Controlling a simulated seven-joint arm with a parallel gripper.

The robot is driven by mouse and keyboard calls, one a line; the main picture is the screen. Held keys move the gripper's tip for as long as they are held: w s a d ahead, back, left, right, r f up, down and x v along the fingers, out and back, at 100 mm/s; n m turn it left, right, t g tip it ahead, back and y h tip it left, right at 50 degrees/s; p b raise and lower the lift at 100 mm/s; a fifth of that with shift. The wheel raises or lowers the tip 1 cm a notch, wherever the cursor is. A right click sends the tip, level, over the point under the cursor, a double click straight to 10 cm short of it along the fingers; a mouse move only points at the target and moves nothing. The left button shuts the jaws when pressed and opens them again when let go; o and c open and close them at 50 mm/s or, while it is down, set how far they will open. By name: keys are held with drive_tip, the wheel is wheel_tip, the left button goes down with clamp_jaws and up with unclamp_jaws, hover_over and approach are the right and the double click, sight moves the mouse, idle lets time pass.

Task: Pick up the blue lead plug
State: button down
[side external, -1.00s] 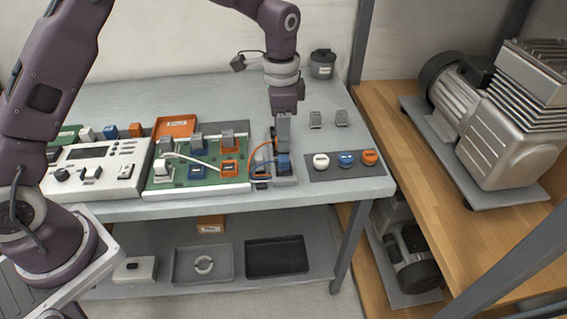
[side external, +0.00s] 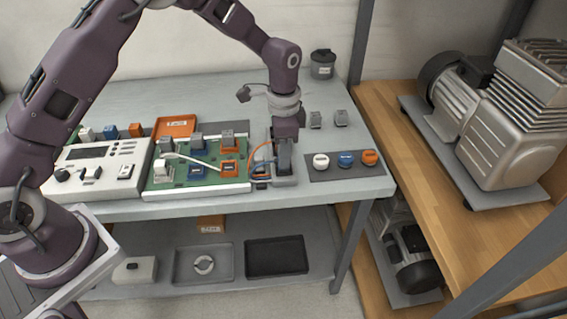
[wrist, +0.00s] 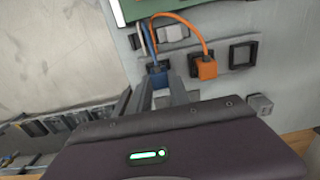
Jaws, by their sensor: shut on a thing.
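The blue lead plug (wrist: 157,79) sits between the fingertips of my gripper (wrist: 161,88) in the wrist view, with its blue cable running up toward the green board. My gripper (side external: 284,168) is shut on it, low over the grey holder at the table's front. In the side external view the fingers hide the plug. I cannot tell whether it is clear of the holder. An orange plug (wrist: 204,68) with an orange cable stands just right of it in the wrist view.
The green board (side external: 211,178) with coloured blocks is left of my gripper. A dark mat (side external: 318,176) with white, blue and orange knobs lies to the right. Two small grey blocks and a dark pot (side external: 322,64) stand behind. Shelves with compressors are at the far right.

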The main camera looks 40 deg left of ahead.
drive_tip(key=shift+r, duration=0.1)
wheel_tip(320, 180, up, 10)
idle(0.4)
drive_tip(key=n, duration=1.8)
